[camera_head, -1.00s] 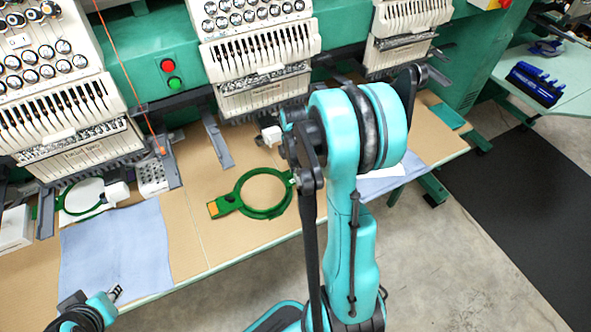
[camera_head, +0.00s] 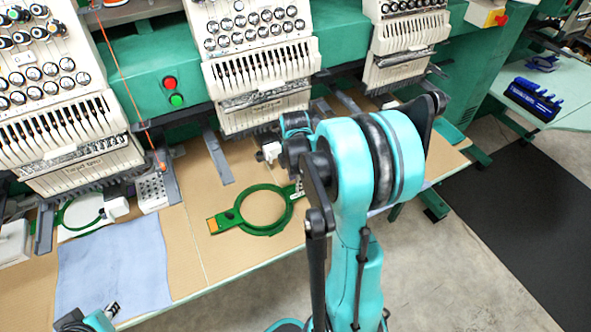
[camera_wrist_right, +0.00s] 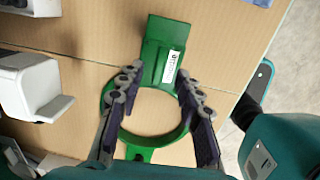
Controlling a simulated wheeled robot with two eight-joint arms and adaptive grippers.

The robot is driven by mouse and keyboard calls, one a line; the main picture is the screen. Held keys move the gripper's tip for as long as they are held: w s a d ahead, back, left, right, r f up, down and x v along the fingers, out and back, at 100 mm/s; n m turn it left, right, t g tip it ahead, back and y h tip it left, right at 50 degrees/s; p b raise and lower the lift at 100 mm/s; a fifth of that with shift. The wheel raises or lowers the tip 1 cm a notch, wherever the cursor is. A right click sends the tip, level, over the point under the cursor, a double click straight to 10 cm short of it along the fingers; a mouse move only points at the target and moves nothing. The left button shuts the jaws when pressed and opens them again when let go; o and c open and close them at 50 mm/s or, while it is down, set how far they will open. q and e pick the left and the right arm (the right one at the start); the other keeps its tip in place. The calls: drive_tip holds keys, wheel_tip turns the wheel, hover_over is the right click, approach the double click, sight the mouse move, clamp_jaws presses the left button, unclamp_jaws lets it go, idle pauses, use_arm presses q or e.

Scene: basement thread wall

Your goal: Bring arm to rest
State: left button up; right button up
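My right arm (camera_head: 345,190) rises in the middle of the head view, and its upper links hide its gripper there. In the right wrist view, my right gripper (camera_wrist_right: 159,110) is open, its fingers apart with nothing held. Below the fingers lies a green hoop (camera_wrist_right: 113,95) with a labelled bracket. In the head view a green embroidery hoop (camera_head: 228,217) lies on the table beside my arm; I cannot tell for certain that it is the same one. My left gripper (camera_head: 108,313) shows only in part at the bottom left edge; its fingers are unclear.
The brown table (camera_head: 190,255) carries a blue cloth (camera_head: 115,265) and a grey-white block (camera_head: 152,192). Embroidery machine heads (camera_head: 258,65) line the back. Open floor (camera_head: 440,270) and a black mat (camera_head: 530,230) lie right. A white block (camera_wrist_right: 30,85) stands left in the wrist view.

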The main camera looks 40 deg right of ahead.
wheel_tip(320, 180, up, 9)
drive_tip(key=shift+s+a+f, duration=0.2)
drive_tip(key=shift+s+a, duration=0.05)
drive_tip(key=s+a+r+m+t, duration=0.1)
drive_tip(key=s+a+m+t, duration=0.2)
drive_tip(key=a+m, duration=0.4)
drive_tip(key=s+a+r+m+t, duration=0.2)
drive_tip(key=a+m, duration=0.6)
drive_tip(key=a, duration=0.6)
drive_tip(key=s+t, duration=0.1)
drive_tip(key=s, duration=0.1)
drive_tip(key=shift+s+r+t+y, duration=0.15)
drive_tip(key=shift+s+t+y, duration=0.15)
drive_tip(key=shift+s, duration=0.05)
drive_tip(key=shift+c, duration=0.5)
idle(0.6)
